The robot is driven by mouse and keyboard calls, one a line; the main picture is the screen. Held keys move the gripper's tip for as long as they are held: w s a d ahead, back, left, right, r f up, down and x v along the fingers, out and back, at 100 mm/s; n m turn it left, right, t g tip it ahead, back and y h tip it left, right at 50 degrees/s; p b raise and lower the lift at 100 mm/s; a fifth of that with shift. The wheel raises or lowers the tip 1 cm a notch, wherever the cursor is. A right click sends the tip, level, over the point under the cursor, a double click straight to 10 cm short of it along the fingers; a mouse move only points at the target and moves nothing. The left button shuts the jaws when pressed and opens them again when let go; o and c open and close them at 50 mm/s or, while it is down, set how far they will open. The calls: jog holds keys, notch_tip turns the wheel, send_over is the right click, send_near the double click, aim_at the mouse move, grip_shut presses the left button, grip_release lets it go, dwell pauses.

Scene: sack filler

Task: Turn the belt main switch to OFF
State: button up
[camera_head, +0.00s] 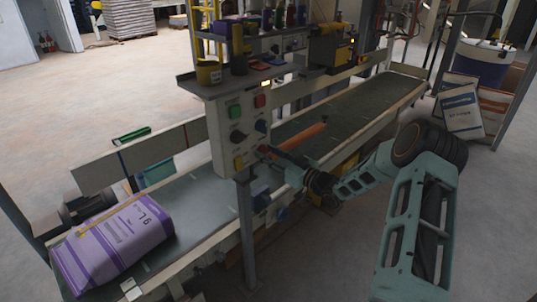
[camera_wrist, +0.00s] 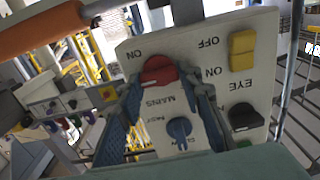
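The grey control panel (camera_head: 240,131) stands on a post beside the belt conveyor. In the head view my gripper (camera_head: 274,156) is at the panel's lower right corner, hiding most of that switch.
Near the red switch are a yellow switch (camera_wrist: 242,50), a black knob (camera_wrist: 245,117) and a blue knob (camera_wrist: 180,128). An orange bar (camera_wrist: 38,30) crosses the wrist view's upper left. A purple sack (camera_head: 115,240) lies on the belt (camera_head: 205,200). A shelf with small items tops the panel.

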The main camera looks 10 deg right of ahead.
jog(key=c, duration=0.4)
jog(key=shift+o, duration=0.2)
jog(key=shift+f+b, duration=0.15)
jog(key=shift+b, duration=0.25)
jog(key=shift+f+n+b, duration=0.1)
jog(key=shift+n+b, duration=0.6)
jog(key=shift+b, duration=0.2)
jog(key=n+b, duration=1.6)
jog(key=b, duration=0.9)
jog(key=shift+s+a+n, duration=0.1)
jog(key=shift+a+n, duration=0.05)
jog(key=shift+n, duration=0.15)
